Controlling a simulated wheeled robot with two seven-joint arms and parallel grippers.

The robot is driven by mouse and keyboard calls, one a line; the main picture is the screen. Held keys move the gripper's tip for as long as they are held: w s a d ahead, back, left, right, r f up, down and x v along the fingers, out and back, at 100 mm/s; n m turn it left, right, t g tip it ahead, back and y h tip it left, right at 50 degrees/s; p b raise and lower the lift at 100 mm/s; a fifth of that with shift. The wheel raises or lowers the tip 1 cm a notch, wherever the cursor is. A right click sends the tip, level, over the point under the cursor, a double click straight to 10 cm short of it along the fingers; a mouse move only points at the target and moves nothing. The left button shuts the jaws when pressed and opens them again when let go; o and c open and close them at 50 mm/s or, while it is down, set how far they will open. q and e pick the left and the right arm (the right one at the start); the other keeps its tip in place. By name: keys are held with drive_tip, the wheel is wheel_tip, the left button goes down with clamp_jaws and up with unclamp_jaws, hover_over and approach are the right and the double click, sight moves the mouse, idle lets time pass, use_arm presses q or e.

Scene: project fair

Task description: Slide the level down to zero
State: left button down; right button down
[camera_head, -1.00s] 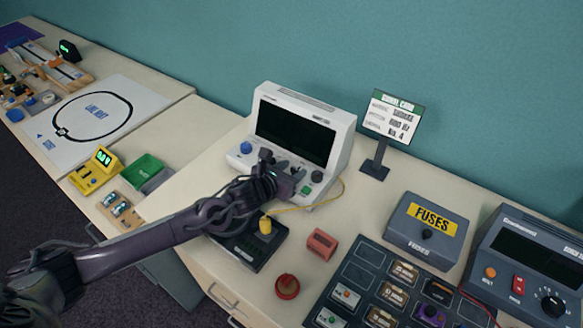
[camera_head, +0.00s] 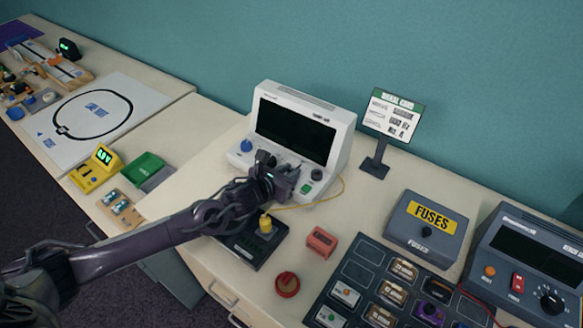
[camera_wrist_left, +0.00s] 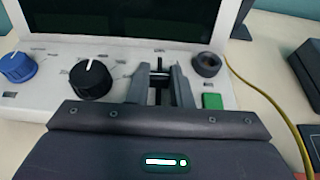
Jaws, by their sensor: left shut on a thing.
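The white console (camera_head: 254,155) with a dark screen stands on the table. In the left wrist view its front panel (camera_wrist_left: 112,58) shows the level slider (camera_wrist_left: 158,69) in a short upright slot, between a black knob (camera_wrist_left: 90,79) and a dark round socket (camera_wrist_left: 207,65). My left gripper (camera_head: 290,178) is over this panel. In the left wrist view its two fingers (camera_wrist_left: 158,86) are shut on the slider's handle from both sides. The fingers and gripper body hide most of the handle and the lower slot. My right gripper is not in view.
A blue knob (camera_wrist_left: 17,67) and a green button (camera_wrist_left: 212,101) flank the controls. A yellow cable (camera_wrist_left: 268,105) runs past the console's right side. A black device with a yellow knob (camera_head: 265,224) lies below my arm. A sign (camera_head: 392,115) stands to the right.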

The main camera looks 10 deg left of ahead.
use_arm(q)
drive_tip(key=shift+s+a, duration=0.25)
drive_tip(key=shift+s, duration=0.35)
drive_tip(key=shift+s+a, duration=0.25)
drive_tip(key=shift+s, duration=0.35)
drive_tip(key=c, duration=1.3)
unclamp_jaws()
drive_tip(key=shift+s, duration=0.1)
drive_tip(key=shift+s+a, duration=0.2)
drive_tip(key=shift+s, duration=0.05)
drive_tip(key=b+v, duration=0.1)
drive_tip(key=v, duration=0.5)
drive_tip(key=shift+a+b, duration=0.1)
drive_tip(key=shift+b, duration=0.3)
drive_tip(key=shift+s+a+r, duration=0.1)
drive_tip(key=shift+s+r, duration=0.3)
drive_tip(key=shift+s, duration=0.1)
